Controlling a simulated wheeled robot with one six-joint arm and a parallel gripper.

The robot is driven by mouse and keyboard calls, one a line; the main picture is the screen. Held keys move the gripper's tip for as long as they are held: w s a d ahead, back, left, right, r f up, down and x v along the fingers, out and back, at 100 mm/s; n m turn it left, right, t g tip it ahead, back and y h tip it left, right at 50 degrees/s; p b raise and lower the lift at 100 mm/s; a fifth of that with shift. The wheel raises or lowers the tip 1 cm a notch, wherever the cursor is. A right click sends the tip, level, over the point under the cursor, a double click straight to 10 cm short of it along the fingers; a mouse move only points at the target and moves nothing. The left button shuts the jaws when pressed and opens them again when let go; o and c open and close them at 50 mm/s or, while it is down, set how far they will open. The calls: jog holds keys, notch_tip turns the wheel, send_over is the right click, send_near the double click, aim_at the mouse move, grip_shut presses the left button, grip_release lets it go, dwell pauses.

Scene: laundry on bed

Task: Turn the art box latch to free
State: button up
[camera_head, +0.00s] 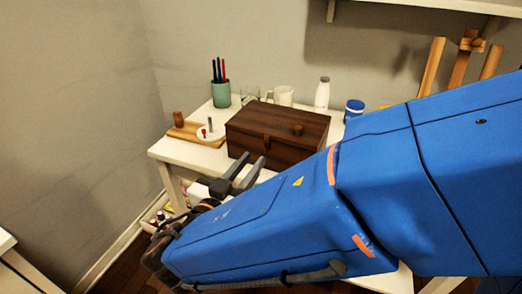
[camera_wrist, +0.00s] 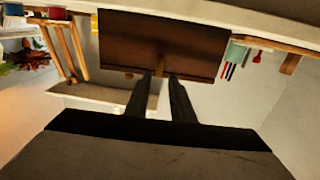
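The art box (camera_head: 290,122) is a dark brown wooden box with its lid closed, on the white table. A small wooden latch (camera_head: 266,143) hangs upright on its front face. In the wrist view the box (camera_wrist: 195,40) fills the top middle, and the latch (camera_wrist: 160,66) shows between my two fingers. My gripper (camera_head: 252,159) is in front of the box, just below and left of the latch in the head view. Its fingers (camera_wrist: 160,76) are apart and point at the box front. I cannot tell whether they touch the latch.
Behind stand a white mug (camera_head: 284,95), white bottle (camera_head: 322,94) and blue jar (camera_head: 354,110). My arm hides the table's right side.

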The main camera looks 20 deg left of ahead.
aim_at(265, 146)
jog(key=shift+w+d, duration=0.25)
jog(key=shift+w, duration=1.25)
jog(key=shift+w+d, duration=0.2)
jog(key=shift+w, duration=1.25)
grip_shut()
